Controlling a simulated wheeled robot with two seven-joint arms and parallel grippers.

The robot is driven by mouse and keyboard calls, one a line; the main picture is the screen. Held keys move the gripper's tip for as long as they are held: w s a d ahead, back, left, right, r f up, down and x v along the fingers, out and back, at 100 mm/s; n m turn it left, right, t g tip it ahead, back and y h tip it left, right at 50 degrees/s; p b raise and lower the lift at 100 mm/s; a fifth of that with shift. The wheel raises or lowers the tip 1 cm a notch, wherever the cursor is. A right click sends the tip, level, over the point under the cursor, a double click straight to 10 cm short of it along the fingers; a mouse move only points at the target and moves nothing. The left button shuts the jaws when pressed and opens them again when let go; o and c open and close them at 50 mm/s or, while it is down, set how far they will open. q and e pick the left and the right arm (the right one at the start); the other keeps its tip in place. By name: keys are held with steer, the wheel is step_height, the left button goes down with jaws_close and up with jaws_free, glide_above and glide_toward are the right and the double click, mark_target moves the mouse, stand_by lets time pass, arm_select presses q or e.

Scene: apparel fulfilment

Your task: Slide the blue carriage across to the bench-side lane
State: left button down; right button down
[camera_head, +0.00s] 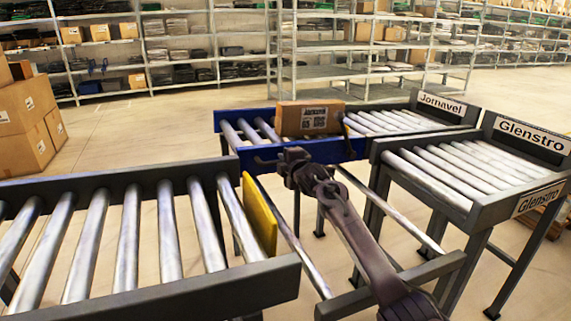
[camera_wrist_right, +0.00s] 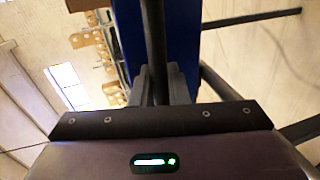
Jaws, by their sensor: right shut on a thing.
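The blue carriage (camera_head: 343,151) stands at the far lane, lined up with the roller lane signed Jomavel (camera_head: 395,118). It has rollers and carries a cardboard box (camera_head: 310,118) with a white label. Its blue side also shows in the right wrist view (camera_wrist_right: 186,45). My right gripper (camera_head: 293,160) is at the carriage's near side. In the right wrist view it is shut on a dark bar (camera_wrist_right: 155,45) beside the blue side. The nearer lane signed Glenstro (camera_head: 440,178) has bare rollers. My left gripper is not in view.
Two rails (camera_head: 390,208) run from under the carriage towards the front, with an open gap over them. A roller conveyor (camera_head: 125,240) with a yellow end plate (camera_head: 259,215) is at the left. Stacked cartons (camera_head: 25,120) stand at the far left, shelves behind.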

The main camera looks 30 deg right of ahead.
steer(key=shift+d+r, duration=0.1)
steer(key=shift+r, duration=0.1)
steer(key=c, duration=1.7)
jaws_free()
steer(key=shift+c, duration=0.2)
steer(key=shift+o, duration=1.4)
steer(key=shift+w+f, duration=0.25)
steer(key=shift+w, duration=0.05)
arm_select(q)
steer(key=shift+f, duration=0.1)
arm_select(e)
steer(key=shift+s, duration=0.1)
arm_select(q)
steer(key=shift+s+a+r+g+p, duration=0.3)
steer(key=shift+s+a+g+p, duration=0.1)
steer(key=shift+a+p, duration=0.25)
arm_select(e)
steer(key=v, duration=0.7)
steer(key=shift+s, duration=0.4)
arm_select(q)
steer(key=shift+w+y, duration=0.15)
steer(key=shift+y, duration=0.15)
arm_select(e)
steer(key=shift+r, duration=0.2)
